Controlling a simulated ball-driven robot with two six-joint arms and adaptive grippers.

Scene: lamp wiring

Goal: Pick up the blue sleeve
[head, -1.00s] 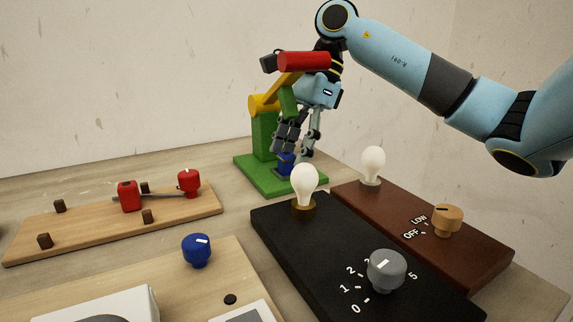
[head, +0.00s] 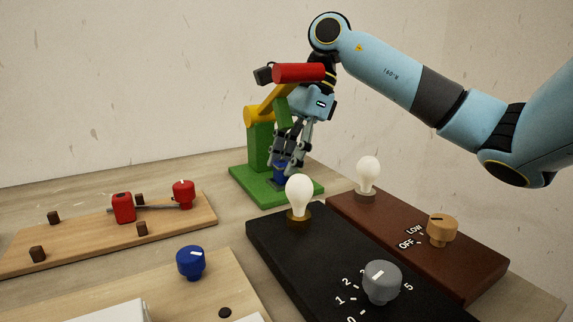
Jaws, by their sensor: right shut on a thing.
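The blue sleeve (head: 279,169) sits low on the green base of a green, yellow and red stand at the back of the table. My right gripper (head: 282,165) points down over it, with its fingers closed around the sleeve's upper part. The fingers hide much of the sleeve, and it appears to be still at the base. My left gripper is not in view.
The stand's green base (head: 245,190) and red arm (head: 299,73) are close around my right gripper. In front are a black board (head: 270,236) with a bulb, a brown board (head: 480,262) with a bulb, and a wooden board (head: 80,240) with red parts.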

